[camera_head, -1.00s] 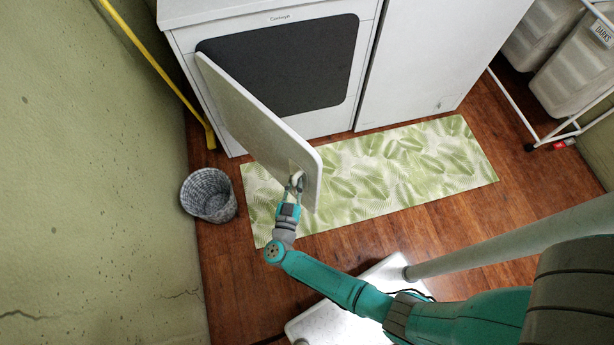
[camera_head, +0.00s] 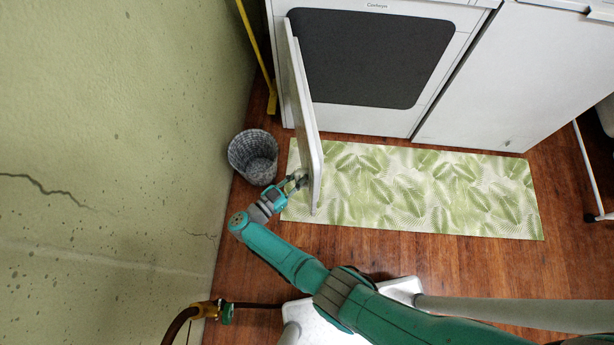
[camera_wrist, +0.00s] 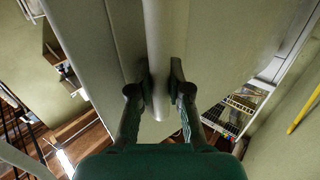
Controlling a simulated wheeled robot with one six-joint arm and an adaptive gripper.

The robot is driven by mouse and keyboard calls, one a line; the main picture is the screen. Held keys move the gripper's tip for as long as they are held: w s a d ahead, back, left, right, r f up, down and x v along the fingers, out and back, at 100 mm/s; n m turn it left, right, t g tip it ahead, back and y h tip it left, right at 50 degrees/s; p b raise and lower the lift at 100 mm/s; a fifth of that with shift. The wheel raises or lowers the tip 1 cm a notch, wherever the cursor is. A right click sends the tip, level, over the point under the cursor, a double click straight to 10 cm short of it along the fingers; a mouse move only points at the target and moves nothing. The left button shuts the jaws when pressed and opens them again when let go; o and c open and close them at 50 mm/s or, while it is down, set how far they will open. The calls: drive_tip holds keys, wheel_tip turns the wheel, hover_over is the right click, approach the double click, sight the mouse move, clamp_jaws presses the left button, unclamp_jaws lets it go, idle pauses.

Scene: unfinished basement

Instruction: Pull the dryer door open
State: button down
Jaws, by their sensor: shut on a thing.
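The white dryer (camera_head: 446,62) stands at the top of the head view with its dark opening (camera_head: 372,58) uncovered. Its door (camera_head: 302,112) hangs from the left side of the opening and stands out toward me, seen nearly edge-on. My gripper (camera_head: 299,180) is at the free end of the door. In the wrist view, my gripper (camera_wrist: 160,92) has its two fingers on either side of a pale upright bar (camera_wrist: 157,50) on the door and is shut on it. The exact contact is partly hidden by the fingertips.
A grey woven basket (camera_head: 253,157) stands on the floor just left of the door, near the green wall (camera_head: 110,130). A yellow pole (camera_head: 257,55) leans behind it. A leaf-patterned mat (camera_head: 430,190) lies before the dryer. A brass valve (camera_head: 207,309) juts from the wall.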

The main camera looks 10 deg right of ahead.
drive_tip(key=shift+s+a+f, duration=0.1)
drive_tip(key=shift+a, duration=0.35)
drive_tip(key=c, duration=1.2)
unclamp_jaws()
drive_tip(key=shift+o, duration=0.5)
drive_tip(key=shift+a, duration=0.1)
drive_tip(key=v, duration=1.2)
